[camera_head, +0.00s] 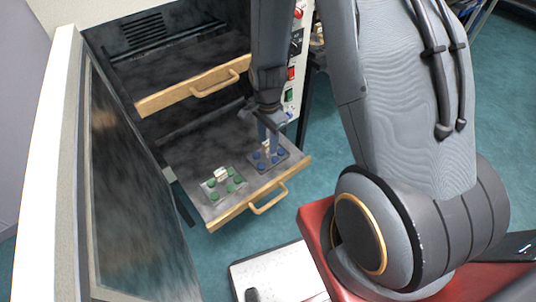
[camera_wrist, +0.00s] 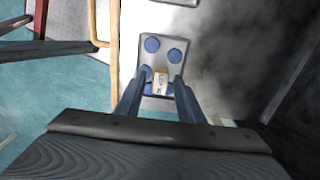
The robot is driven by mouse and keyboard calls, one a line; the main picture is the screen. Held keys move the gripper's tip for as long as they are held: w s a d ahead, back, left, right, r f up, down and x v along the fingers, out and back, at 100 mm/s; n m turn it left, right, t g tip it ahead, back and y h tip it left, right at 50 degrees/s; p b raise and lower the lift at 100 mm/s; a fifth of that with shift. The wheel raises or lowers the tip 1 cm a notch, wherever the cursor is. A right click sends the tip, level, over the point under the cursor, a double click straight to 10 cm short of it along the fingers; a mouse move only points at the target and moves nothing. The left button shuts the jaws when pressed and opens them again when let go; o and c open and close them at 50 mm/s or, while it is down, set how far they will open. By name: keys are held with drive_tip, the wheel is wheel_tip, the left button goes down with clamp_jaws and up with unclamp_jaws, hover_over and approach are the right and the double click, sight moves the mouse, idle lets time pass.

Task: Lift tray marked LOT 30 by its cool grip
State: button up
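A small grey tray with blue round pieces (camera_wrist: 172,24) lies on the pulled-out lower shelf; in the head view the blue-piece tray (camera_head: 291,158) is at the shelf's right side. A tan and white tag-like grip (camera_wrist: 161,78) stands at its middle; its lettering is too small to read. My gripper (camera_wrist: 160,75) is open above this tray, with one finger on each side of the grip and a gap visible. In the head view my gripper (camera_head: 268,146) points down at the tray and partly hides it. A second tray with green pieces (camera_head: 223,185) lies to the left.
The lower shelf (camera_head: 195,160) has a wooden front with a handle (camera_head: 268,203). An upper shelf with a wooden front (camera_head: 193,88) sits above and behind. The open cabinet door (camera_head: 130,180) stands at the left. A control panel (camera_head: 291,75) is right of the cabinet.

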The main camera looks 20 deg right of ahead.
clamp_jaws()
drive_tip(key=shift+r+p, duration=1.2)
drive_tip(key=shift+r, duration=0.35)
